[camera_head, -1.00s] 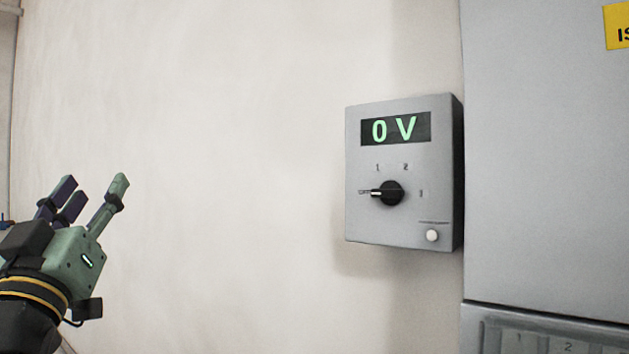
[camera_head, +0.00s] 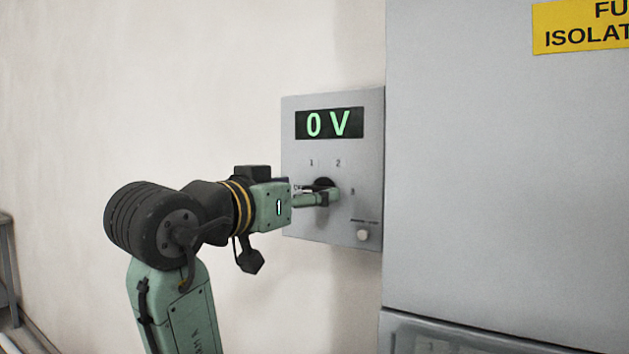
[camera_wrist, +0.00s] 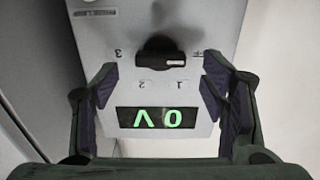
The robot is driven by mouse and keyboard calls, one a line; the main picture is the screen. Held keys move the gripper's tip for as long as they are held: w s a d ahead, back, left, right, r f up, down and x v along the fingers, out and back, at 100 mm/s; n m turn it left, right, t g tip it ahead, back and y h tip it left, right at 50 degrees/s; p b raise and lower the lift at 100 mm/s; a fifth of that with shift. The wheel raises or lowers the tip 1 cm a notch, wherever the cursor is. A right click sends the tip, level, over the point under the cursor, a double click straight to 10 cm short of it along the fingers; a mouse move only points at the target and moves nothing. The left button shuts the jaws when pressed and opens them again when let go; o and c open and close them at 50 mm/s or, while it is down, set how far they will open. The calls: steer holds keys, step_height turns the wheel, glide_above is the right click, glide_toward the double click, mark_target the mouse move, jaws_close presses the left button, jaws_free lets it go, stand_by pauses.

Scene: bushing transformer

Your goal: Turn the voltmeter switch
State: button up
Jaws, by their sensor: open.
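The voltmeter is a grey wall box (camera_head: 292,138) with a green display reading 0 V. Its black rotary switch (camera_head: 324,184) sits below the display, partly hidden by my gripper (camera_head: 326,199) in the head view. In the wrist view the box appears upside down, and the switch (camera_wrist: 160,58) shows between and beyond the open fingers of my gripper (camera_wrist: 160,92). The switch's pointer lies toward the OFF mark, on the right in the wrist view. The fingers are spread wide on either side of the box face. I cannot tell whether either finger touches the switch.
A large grey cabinet (camera_head: 480,180) with a yellow sign (camera_head: 582,26) stands close on the right. The pale wall (camera_head: 150,90) left of the box is clear.

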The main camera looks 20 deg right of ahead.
mark_target(314, 191)
steer(key=shift+p+x, duration=0.4)
steer(key=shift+x, duration=1.4)
steer(key=shift+c, duration=0.6)
steer(key=c, duration=1)
